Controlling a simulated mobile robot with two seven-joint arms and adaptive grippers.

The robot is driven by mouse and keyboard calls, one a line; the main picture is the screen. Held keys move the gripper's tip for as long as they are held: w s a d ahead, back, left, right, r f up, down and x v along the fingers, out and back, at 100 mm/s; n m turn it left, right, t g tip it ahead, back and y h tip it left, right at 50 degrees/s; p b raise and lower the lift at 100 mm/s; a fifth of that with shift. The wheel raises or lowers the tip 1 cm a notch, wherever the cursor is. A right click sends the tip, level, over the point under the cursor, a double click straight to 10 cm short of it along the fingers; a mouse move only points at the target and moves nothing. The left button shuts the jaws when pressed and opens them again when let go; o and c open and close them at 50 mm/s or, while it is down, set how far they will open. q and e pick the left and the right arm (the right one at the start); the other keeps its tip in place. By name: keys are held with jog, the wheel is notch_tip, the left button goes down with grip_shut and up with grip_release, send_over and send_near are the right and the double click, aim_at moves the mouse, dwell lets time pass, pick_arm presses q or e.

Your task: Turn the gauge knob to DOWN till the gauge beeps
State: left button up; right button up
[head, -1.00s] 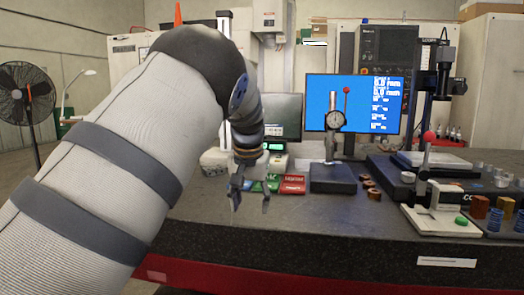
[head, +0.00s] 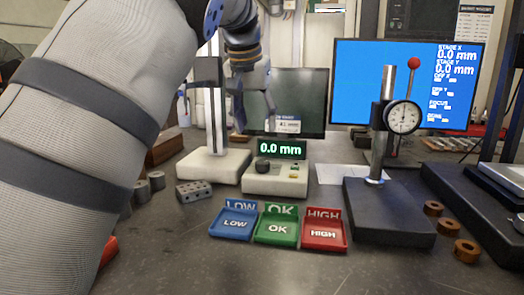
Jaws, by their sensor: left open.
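The gauge (head: 276,184) is a pale box on the bench, with a green display (head: 280,149) reading 0.0 mm. A dark round knob (head: 263,166) sits on the left of its front face, with small buttons to the right. I cannot read a DOWN mark at this size. My left gripper (head: 256,115) is open and empty, fingers pointing down. In the picture it is above the gauge display, apart from the knob; its depth relative to the gauge is hard to tell. My right gripper is not in view.
A column stand on a white base (head: 207,164) stands left of the gauge. Blue LOW (head: 233,226), green OK (head: 277,232) and red HIGH (head: 324,236) trays lie in front. A dial indicator (head: 404,117) stands right, before a blue monitor (head: 350,70). Brown rings (head: 466,250) lie right.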

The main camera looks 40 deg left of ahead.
aim_at(262, 162)
pick_arm(q)
jog(key=x, duration=1.1)
jog(key=shift+f, duration=0.2)
jog(key=c, duration=1.1)
jog(key=shift+c, duration=0.2)
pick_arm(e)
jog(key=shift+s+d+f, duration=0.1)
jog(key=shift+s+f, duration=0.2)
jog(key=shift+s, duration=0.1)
